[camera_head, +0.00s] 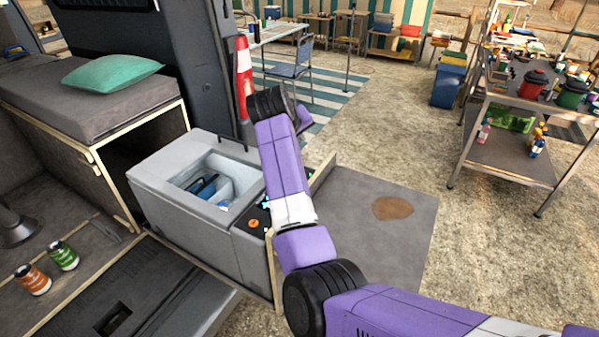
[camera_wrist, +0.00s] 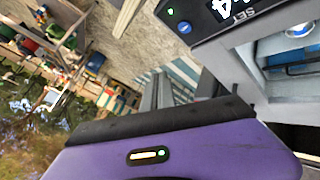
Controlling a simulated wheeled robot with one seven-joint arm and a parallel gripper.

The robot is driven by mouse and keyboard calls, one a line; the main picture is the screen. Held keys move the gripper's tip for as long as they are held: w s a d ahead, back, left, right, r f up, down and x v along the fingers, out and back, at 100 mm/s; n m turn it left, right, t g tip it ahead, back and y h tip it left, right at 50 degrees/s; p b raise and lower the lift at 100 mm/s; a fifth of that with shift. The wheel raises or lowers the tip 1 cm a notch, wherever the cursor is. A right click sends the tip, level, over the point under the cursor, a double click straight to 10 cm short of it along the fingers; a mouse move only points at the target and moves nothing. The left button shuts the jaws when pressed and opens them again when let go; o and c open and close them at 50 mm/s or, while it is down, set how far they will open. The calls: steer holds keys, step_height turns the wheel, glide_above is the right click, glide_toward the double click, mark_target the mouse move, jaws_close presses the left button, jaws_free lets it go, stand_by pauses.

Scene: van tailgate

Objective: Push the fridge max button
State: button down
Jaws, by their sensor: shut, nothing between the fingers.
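The fridge (camera_head: 165,173) is a grey cool box with its top open, beside the van's tailgate. Its dark control panel (camera_head: 253,222) is partly hidden behind my purple arm in the head view. In the wrist view the control panel (camera_wrist: 205,14) shows a lit display, the word SET, a round blue button (camera_wrist: 184,27) and a small green light. I cannot read which button is max. My gripper (camera_wrist: 166,88) is shut and empty, its grey fingers below and left of the panel in the wrist view, apart from the blue button. The head view hides the fingers.
Blue and white items (camera_head: 205,187) lie inside the fridge. A cushioned bench (camera_head: 75,90) with a green pillow stands left. Two cans (camera_head: 63,255) stand on the tailgate floor. A traffic cone (camera_head: 244,75) is behind my arm. A loaded shelf (camera_head: 510,155) stands right, with open ground between.

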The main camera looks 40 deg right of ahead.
step_height(320, 180, down, 6)
steer(key=b, duration=0.5)
steer(key=shift+r, duration=0.25)
steer(key=shift+f+b, duration=0.45)
steer(key=shift+f, duration=0.85)
steer(key=shift+f, duration=0.1)
stand_by(0.4)
steer(key=shift+f, duration=0.3)
steer(key=shift+f, duration=0.45)
stand_by(0.8)
steer(key=shift+r+p, duration=0.15)
steer(key=shift+p, duration=0.15)
steer(key=shift+r+p, duration=0.7)
steer(key=shift+p, duration=0.1)
